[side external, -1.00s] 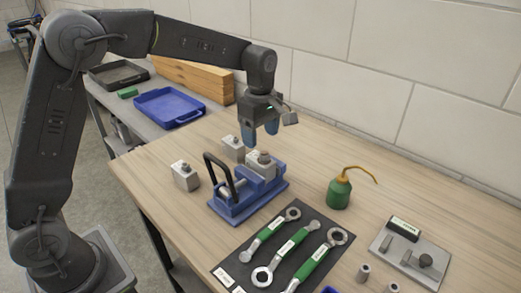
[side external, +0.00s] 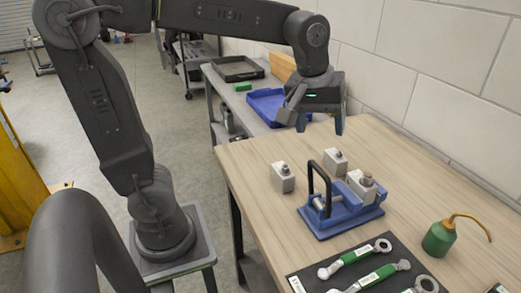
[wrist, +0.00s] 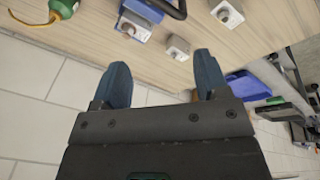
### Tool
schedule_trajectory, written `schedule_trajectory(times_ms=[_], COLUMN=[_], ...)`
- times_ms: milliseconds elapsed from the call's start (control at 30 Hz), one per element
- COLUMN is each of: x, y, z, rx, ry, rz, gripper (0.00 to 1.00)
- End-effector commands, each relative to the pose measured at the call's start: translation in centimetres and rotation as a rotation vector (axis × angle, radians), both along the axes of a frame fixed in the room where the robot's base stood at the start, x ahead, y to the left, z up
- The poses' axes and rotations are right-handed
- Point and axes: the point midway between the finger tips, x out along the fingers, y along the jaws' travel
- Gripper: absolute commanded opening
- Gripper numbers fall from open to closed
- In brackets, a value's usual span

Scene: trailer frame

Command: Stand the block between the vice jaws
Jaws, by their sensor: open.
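The blue vice (side external: 325,222) stands on the wooden bench, with a black handle arching over its left part. A grey metal block with a round knob on top (side external: 361,182) stands upright at the jaws on the right part of the vice. The exact gap between block and jaws is too small to tell. My gripper (side external: 320,124) is open and empty, raised above the bench behind the vice, apart from everything. In the wrist view its two blue fingers (wrist: 160,60) are spread, with the vice (wrist: 145,11) beyond them at the top.
Two similar knobbed blocks, one on the left (side external: 283,178) and one behind the vice (side external: 335,161), stand loose. A blue tray (side external: 267,106) and the wall are behind.

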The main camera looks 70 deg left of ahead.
Motion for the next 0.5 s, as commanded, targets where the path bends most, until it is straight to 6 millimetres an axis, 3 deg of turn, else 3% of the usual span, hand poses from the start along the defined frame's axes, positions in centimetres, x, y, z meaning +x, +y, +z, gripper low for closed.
schedule_trajectory(times_ms=[33, 200, 333, 500], x=[-2.3, -8.1, -10.8, -12.2], y=[0.2, 0.5, 0.6, 0.7], z=[0.1, -1.3, -2.8, -3.8], rx=[0.028, 0.148, 0.228, 0.279], ry=[-0.040, -0.147, -0.198, -0.225], rz=[-0.097, -0.422, -0.592, -0.693], gripper=[0.68, 0.68, 0.68, 0.68])
